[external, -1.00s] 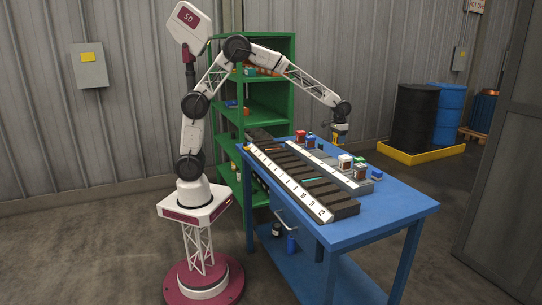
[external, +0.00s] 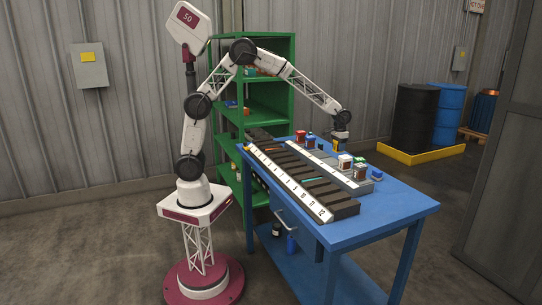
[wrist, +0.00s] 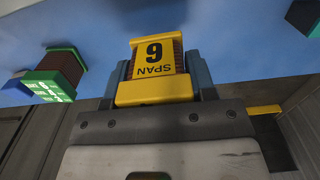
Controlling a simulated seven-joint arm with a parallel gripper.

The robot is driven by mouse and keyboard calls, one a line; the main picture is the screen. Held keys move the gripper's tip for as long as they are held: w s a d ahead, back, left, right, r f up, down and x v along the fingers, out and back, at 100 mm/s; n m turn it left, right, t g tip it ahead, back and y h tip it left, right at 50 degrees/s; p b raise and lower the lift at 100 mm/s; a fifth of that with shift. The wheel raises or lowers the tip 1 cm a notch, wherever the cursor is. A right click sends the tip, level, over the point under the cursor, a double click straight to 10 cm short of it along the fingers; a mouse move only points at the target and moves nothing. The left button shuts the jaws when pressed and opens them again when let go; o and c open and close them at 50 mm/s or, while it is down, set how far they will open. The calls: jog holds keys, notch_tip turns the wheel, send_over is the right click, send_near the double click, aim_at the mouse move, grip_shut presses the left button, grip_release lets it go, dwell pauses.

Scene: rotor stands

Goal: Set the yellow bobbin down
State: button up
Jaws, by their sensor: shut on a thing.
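The yellow bobbin (wrist: 158,68) has a yellow face marked SPAN with one digit, and reddish-brown windings at its sides. My gripper (wrist: 160,80) is shut on it, with a blue-grey finger on each side. In the external view my gripper (external: 340,140) points down over the far side of the blue table (external: 400,205). The yellow bobbin (external: 336,147) is small and partly hidden there, low over the tabletop behind the grey rail. I cannot tell whether its underside touches the table.
A red bobbin (external: 301,136) and a blue one (external: 311,141) stand left of my gripper. A numbered black rack (external: 335,198) lies alongside.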

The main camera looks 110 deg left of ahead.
jog(key=shift+f, duration=0.15)
jog(key=shift+f, duration=2.5)
jog(key=shift+f, duration=0.15)
jog(key=o, duration=1.1)
jog(key=shift+c, duration=0.2)
jog(key=shift+r, duration=6.1)
